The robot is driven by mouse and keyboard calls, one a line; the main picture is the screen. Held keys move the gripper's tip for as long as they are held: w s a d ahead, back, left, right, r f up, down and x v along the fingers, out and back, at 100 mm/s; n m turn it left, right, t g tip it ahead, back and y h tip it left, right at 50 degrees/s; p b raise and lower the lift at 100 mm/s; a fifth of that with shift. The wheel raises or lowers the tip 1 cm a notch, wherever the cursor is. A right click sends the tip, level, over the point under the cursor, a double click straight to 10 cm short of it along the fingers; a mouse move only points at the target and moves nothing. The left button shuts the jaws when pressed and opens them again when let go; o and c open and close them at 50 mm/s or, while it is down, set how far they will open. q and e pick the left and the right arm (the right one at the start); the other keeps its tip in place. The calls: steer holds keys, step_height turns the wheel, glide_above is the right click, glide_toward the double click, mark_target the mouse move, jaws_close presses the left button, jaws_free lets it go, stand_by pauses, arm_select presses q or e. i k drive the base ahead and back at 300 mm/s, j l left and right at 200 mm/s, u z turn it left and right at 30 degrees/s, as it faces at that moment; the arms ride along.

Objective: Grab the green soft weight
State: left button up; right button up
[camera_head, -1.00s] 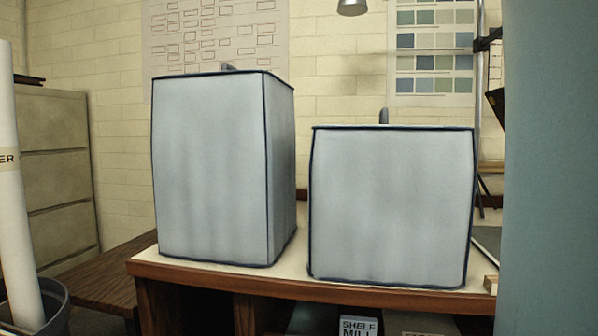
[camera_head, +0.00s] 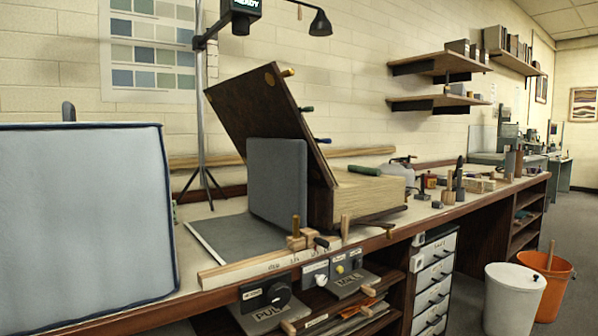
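I cannot pick out a green soft weight with certainty. A small flat green object (camera_head: 365,170) lies at the top edge of the pale wooden box (camera_head: 362,197), too small to identify. A dark green upright piece (camera_head: 459,172) stands farther along the bench, also unclear. Neither of my grippers is in view.
A large grey covered box (camera_head: 85,220) fills the left of the bench (camera_head: 190,272). A tilted dark board (camera_head: 262,110) and a grey panel (camera_head: 278,180) stand by the wooden box. White (camera_head: 512,298) and orange (camera_head: 549,285) bins stand on the floor at right.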

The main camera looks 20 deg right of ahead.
mark_target(368, 171)
steer(key=z, duration=1.1)
steer(key=i+u, duration=0.1)
steer(key=u, duration=0.55)
steer(key=i+l+u, duration=0.4)
steer(key=l+u, duration=0.2)
steer(key=i+l+u, duration=0.15)
steer(key=l+u, duration=0.2)
steer(key=l, duration=0.15)
